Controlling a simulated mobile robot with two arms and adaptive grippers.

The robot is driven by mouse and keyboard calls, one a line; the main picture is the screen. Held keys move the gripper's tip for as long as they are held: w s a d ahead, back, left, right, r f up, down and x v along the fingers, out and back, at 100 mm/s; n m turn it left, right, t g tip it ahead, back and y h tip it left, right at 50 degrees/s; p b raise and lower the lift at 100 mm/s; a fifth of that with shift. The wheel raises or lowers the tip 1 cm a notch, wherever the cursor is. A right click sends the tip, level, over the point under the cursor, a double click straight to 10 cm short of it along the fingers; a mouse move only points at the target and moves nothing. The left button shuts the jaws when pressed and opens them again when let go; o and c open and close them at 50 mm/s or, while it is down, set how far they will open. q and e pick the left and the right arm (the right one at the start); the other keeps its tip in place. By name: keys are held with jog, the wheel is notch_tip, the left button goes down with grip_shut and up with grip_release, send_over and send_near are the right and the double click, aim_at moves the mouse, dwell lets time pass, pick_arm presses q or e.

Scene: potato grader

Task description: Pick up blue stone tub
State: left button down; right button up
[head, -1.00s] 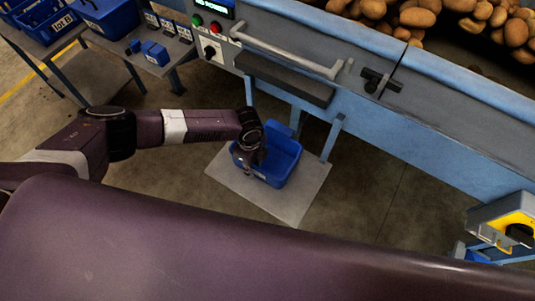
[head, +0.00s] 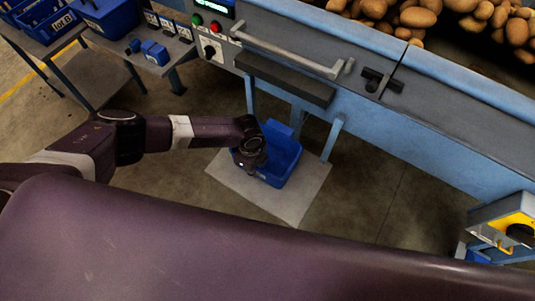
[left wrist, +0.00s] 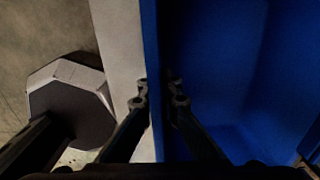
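The blue stone tub (head: 285,158) sits upright on a pale grey plate (head: 300,200) on the floor, beneath the grader. My left gripper (head: 243,164) is at the tub's left side in the head view and hides part of it. In the left wrist view the tub (left wrist: 230,60) fills the right side. My left gripper's fingers (left wrist: 158,95) are either side of its wall, one outside and one inside, close to it. I cannot tell whether both press on the wall. My right gripper is not in view.
The grader's frame and leg (head: 333,138) stand just behind the tub, with a handle bar (head: 290,52) above. A yellow and grey unit (head: 505,225) is at the right. Floor right of the plate is clear.

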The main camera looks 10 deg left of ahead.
pick_arm(q)
notch_tip(320, 180, up, 10)
jog(key=shift+r+p, duration=0.1)
jog(key=shift+p, duration=0.3)
dwell(1.0)
